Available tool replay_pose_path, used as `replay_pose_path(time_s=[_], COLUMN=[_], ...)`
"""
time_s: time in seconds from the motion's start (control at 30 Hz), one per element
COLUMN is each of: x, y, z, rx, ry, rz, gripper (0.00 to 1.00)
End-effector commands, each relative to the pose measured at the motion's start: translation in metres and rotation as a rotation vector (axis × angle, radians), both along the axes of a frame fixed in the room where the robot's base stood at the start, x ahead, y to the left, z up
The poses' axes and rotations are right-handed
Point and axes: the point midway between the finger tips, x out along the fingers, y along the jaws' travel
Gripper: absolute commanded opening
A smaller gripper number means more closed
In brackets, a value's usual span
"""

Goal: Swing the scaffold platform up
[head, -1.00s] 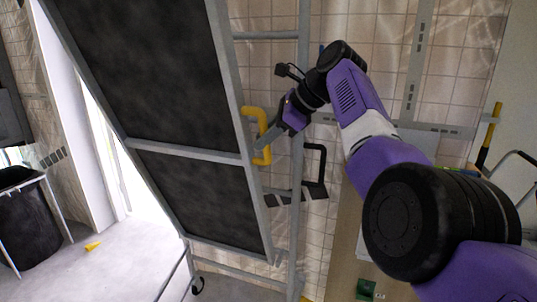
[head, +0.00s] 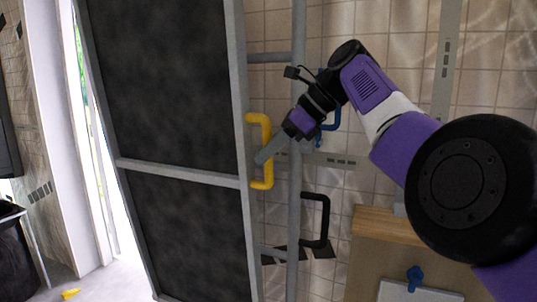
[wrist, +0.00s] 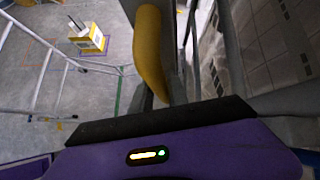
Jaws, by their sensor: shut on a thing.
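The scaffold platform (head: 165,85) is a dark panel in a grey metal frame with a crossbar. It stands steeply tilted, close to upright, on the left of the head view. A yellow handle (head: 267,128) sits on its right edge. My gripper (head: 268,152) reaches from the right and is shut on the yellow handle. In the wrist view the handle (wrist: 148,45) runs down between the two fingers, and their tips are partly hidden behind it and the gripper body.
A grey upright post (head: 297,200) stands just right of the handle. A black handle (head: 318,220) and a blue handle (head: 331,118) are beyond it. A wooden cabinet (head: 385,225) stands at lower right.

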Motion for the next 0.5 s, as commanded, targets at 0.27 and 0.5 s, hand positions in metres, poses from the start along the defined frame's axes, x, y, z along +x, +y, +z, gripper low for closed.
replay_pose_path(time_s=[0.27, 0.5], x=[0.0005, 0.0002], y=[-0.0018, -0.0013], z=[-0.0057, -0.0043], rx=[-0.007, -0.005], ry=[0.007, 0.006], rz=[-0.002, -0.002], gripper=[0.0, 0.41])
